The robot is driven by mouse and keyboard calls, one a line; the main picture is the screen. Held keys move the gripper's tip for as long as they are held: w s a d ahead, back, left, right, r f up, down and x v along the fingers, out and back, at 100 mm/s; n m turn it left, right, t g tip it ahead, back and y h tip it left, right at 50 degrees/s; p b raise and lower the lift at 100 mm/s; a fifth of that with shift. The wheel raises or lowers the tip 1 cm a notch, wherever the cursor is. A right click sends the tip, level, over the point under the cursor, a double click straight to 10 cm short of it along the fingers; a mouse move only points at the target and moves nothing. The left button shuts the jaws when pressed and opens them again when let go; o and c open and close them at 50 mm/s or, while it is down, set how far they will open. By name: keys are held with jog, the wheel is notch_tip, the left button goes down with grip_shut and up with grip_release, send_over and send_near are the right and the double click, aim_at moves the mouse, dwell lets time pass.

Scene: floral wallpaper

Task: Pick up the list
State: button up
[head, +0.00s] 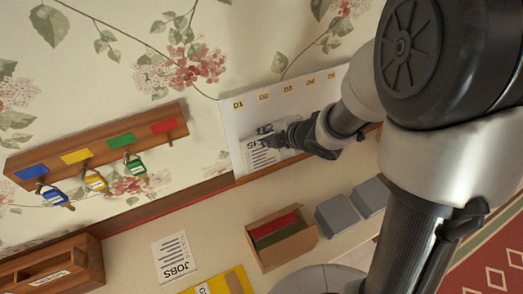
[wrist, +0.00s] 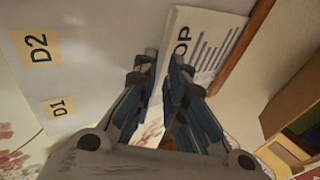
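A white printed sheet with a heading ending in "OP" (wrist: 208,45) stands against the white board, and it also shows in the head view (head: 262,158). My gripper (head: 272,139) is at this sheet, partly covering it. In the wrist view my gripper's fingertips (wrist: 164,68) are apart, with a narrow gap between them. The sheet's pale edge runs into this gap; I cannot tell whether either finger touches it. Another sheet, headed "JOBS" (head: 175,257), lies flat on the table, clear of my gripper.
The white board (head: 233,128) carries labels D1 to D5. A rack (head: 95,146) with coloured padlocks hangs on the wall to the left. A cardboard box (head: 267,259) with red and green contents, grey boxes (head: 335,215) and a wooden organiser (head: 75,248) stand on the table.

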jog(key=shift+w+a+f, duration=0.25)
jog(key=shift+w+f, duration=0.15)
jog(key=shift+c, duration=0.3)
grip_shut()
jog(key=shift+r, duration=0.1)
notch_tip(320, 180, up, 20)
jog(key=p, duration=1.1)
